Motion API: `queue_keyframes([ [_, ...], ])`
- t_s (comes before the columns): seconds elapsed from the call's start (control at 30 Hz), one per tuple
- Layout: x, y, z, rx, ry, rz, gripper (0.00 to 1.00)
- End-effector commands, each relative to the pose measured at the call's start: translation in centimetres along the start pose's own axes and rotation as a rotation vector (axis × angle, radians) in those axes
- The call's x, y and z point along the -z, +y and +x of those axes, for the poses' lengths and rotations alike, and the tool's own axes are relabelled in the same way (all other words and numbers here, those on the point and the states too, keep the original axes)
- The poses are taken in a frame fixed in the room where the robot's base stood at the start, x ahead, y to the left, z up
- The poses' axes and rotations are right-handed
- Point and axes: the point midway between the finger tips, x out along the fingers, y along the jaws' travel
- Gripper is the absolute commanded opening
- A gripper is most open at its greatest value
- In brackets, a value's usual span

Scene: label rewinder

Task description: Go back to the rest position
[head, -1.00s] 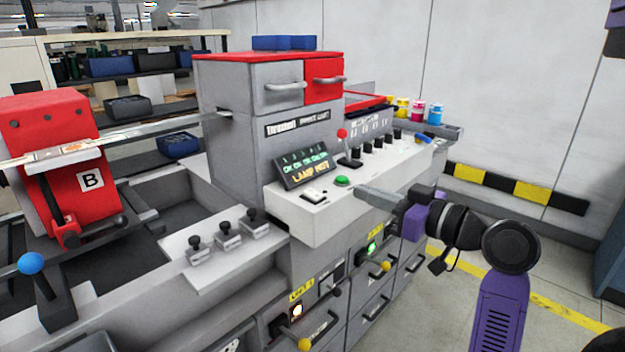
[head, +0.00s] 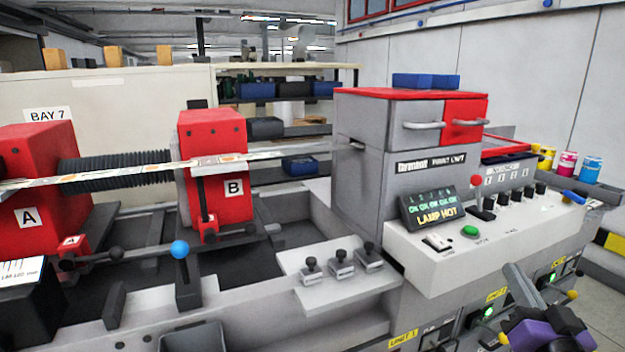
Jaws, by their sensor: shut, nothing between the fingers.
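My gripper (head: 514,272) is at the lower right of the head view, in front of the print unit's lower front panel. Its grey fingers are shut with nothing between them and point up and to the left. The purple wrist (head: 548,332) is cut off by the bottom edge. The fingers appear apart from the white control panel (head: 430,245); the exact gap cannot be told.
The print unit (head: 370,160) with its sloping control panel stands behind the gripper. A red lever (head: 476,182) and a green button (head: 470,231) stick up from it. Yellow-knobbed levers (head: 503,338) stand out near the gripper. Open floor shows at far right.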

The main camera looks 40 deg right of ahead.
Motion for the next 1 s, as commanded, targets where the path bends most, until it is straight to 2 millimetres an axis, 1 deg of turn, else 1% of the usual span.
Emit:
queue_keyframes([
  [0.03,-1.9,-1.3,-1.4,0.006,-0.020,0.000,0.00],
  [0.17,-5.2,-4.0,-5.0,0.029,-0.044,-0.020,0.00],
  [0.2,-6.0,-5.0,-6.3,0.044,-0.052,-0.031,0.00],
  [0.27,-7.3,-6.4,-8.3,0.073,-0.069,-0.046,0.00],
  [0.3,-8.0,-7.3,-9.7,0.096,-0.082,-0.058,0.00],
  [0.37,-9.1,-8.7,-11.9,0.135,-0.102,-0.075,0.00],
  [0.4,-9.7,-9.6,-13.4,0.165,-0.118,-0.088,0.00],
  [0.47,-10.6,-10.8,-15.8,0.215,-0.143,-0.107,0.00],
  [0.5,-11.1,-11.6,-17.5,0.251,-0.163,-0.120,0.00],
  [0.57,-11.8,-12.7,-20.0,0.308,-0.196,-0.141,0.00],
  [0.6,-12.3,-13.2,-21.8,0.349,-0.221,-0.155,0.00],
  [0.67,-12.9,-13.9,-24.5,0.411,-0.263,-0.177,0.00],
  [0.7,-13.3,-14.3,-26.2,0.453,-0.293,-0.191,0.00],
  [0.77,-14.0,-14.5,-28.8,0.512,-0.345,-0.214,0.00],
  [0.8,-14.4,-14.5,-30.4,0.548,-0.383,-0.229,0.00],
  [0.9,-15.2,-14.2,-33.5,0.618,-0.465,-0.249,0.00],
  [1.0,-15.6,-13.8,-35.5,0.669,-0.515,-0.262,0.00],
])
